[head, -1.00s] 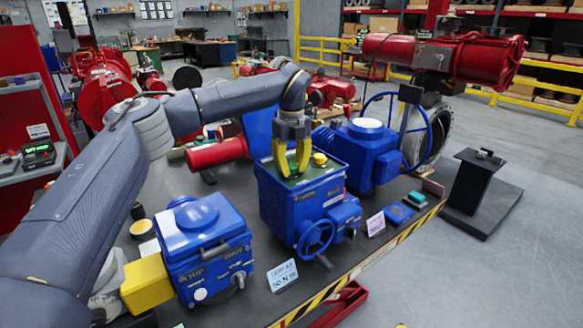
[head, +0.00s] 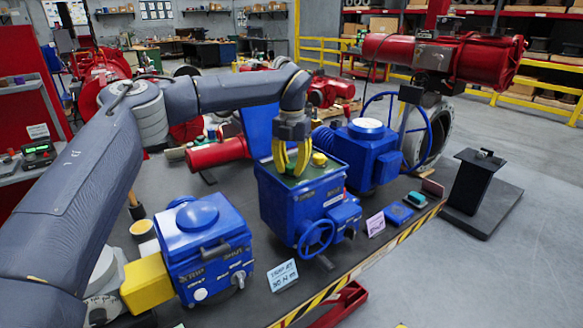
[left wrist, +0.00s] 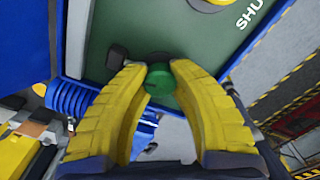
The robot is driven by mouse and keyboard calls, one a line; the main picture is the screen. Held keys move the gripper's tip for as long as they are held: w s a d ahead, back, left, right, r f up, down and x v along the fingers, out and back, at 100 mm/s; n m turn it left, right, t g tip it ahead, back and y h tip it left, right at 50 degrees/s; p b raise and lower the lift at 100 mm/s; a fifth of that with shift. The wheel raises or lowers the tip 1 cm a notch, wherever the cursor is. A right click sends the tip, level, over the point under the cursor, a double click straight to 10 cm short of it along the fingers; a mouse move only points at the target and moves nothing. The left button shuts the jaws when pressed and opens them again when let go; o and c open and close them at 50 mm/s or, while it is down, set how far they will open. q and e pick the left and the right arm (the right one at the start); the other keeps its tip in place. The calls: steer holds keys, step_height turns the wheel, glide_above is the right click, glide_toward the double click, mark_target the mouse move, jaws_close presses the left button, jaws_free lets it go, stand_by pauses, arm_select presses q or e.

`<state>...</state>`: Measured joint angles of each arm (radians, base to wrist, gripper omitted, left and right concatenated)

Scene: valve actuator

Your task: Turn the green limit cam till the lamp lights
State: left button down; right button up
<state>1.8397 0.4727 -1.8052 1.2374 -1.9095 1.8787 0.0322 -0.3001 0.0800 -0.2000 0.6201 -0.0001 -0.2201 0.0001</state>
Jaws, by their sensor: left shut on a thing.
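My left gripper (head: 292,171) reaches down from above into the open-topped blue actuator box (head: 283,207) at the middle of the bench. Its yellow fingers are shut on the green limit cam (left wrist: 162,82), a small round knob that shows between the fingertips in the left wrist view, above the box's green plate (left wrist: 200,40). In the head view the fingers hide most of the cam. A yellow knob (head: 319,158) sits on the box top, just right of the fingers. I cannot make out a lit lamp. My right gripper is not in view.
A blue handwheel (head: 316,237) is on the box front. Another blue actuator (head: 203,250) with a yellow block stands at front left, and a blue gearbox (head: 370,155) stands behind right. A dark knob (left wrist: 117,57) is beside the cam. The bench's striped edge is in front.

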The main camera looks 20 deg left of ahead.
mark_target(292, 165)
arm_select(q)
steer(key=shift+m, duration=0.9)
steer(key=c, duration=1)
jaws_free()
step_height(292, 165, up, 12)
